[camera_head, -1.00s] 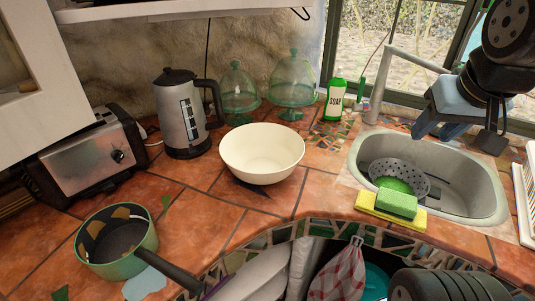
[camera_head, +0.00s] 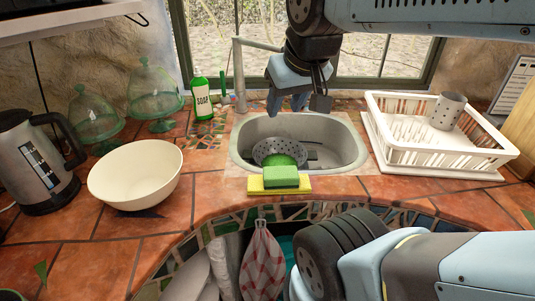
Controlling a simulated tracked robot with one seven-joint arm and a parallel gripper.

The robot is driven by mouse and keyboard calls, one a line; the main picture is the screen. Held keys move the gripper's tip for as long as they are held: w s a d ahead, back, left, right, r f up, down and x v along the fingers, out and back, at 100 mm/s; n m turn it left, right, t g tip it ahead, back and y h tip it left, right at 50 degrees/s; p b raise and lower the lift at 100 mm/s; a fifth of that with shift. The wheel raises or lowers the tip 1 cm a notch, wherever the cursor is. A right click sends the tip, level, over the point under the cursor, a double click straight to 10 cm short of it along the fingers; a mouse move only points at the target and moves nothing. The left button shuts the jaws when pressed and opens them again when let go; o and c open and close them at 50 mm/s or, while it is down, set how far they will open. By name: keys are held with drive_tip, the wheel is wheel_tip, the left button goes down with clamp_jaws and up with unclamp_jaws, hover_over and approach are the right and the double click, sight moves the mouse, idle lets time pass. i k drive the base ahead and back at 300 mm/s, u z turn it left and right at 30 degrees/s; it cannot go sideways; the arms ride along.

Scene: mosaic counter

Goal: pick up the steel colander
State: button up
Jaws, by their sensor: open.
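The steel colander (camera_head: 272,148) sits in the sink basin, toward its left side, with holes in its grey wall. A green sponge (camera_head: 282,177) on a yellow sponge (camera_head: 254,184) stands at the sink's front edge and hides the colander's near part. Something green also shows in the colander's lower part. My gripper (camera_head: 288,110) hangs above the back of the sink, pointing down. It is open and empty, apart from the colander.
A white dish rack (camera_head: 440,158) with a perforated grey cup (camera_head: 447,111) stands right of the sink (camera_head: 352,150). A soap bottle (camera_head: 202,97) and the tap (camera_head: 238,75) stand behind left. A white bowl (camera_head: 136,176), glass domes (camera_head: 95,115) and a kettle (camera_head: 40,170) are left.

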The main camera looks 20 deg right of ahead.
sight(275, 152)
drive_tip(key=z, duration=0.1)
drive_tip(key=k, duration=0.5)
drive_tip(key=u, duration=0.55)
drive_tip(key=i, duration=0.1)
drive_tip(key=z, duration=2.45)
drive_tip(key=k, duration=0.65)
drive_tip(key=u, duration=0.6)
drive_tip(key=i, duration=0.5)
drive_tip(key=u, duration=0.1)
